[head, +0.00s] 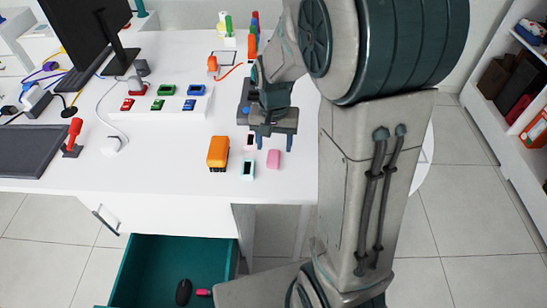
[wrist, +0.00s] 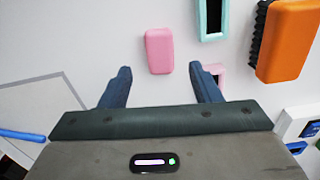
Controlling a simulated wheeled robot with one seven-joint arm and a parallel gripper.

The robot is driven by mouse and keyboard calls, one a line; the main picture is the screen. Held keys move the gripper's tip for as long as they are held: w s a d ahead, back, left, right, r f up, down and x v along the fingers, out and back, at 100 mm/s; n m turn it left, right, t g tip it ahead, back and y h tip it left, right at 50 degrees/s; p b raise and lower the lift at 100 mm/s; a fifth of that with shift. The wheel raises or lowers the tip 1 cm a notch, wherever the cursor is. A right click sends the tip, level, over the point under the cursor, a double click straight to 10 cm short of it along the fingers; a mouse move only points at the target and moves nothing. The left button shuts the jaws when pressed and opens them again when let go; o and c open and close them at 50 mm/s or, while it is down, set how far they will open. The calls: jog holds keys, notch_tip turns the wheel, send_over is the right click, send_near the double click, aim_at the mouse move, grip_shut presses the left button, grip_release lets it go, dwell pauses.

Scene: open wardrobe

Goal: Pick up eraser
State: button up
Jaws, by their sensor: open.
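A small pink block with rounded edges, which looks like the eraser (head: 273,159), lies on the white desk near its front edge. In the wrist view the eraser (wrist: 159,50) shows just beyond the fingertips, in line with the gap between them. My gripper (head: 274,143) is open and empty, pointing down above the desk just behind the eraser in the head view. Its two fingers (wrist: 160,69) are spread apart in the wrist view. The exact height above the desk is hard to tell.
Close to the eraser lie a teal-framed item (head: 248,169), a pink-framed item (wrist: 217,72) partly hidden, and an orange block with a black edge (head: 218,152). A white tray with coloured items (head: 160,102) stands further left. An open teal drawer (head: 150,270) juts out below the desk.

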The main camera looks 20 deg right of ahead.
aim_at(274, 154)
jog(key=shift+f, duration=1.95)
jog(key=c, duration=1.1)
jog(key=shift+o, duration=0.2)
jog(key=shift+r, duration=0.15)
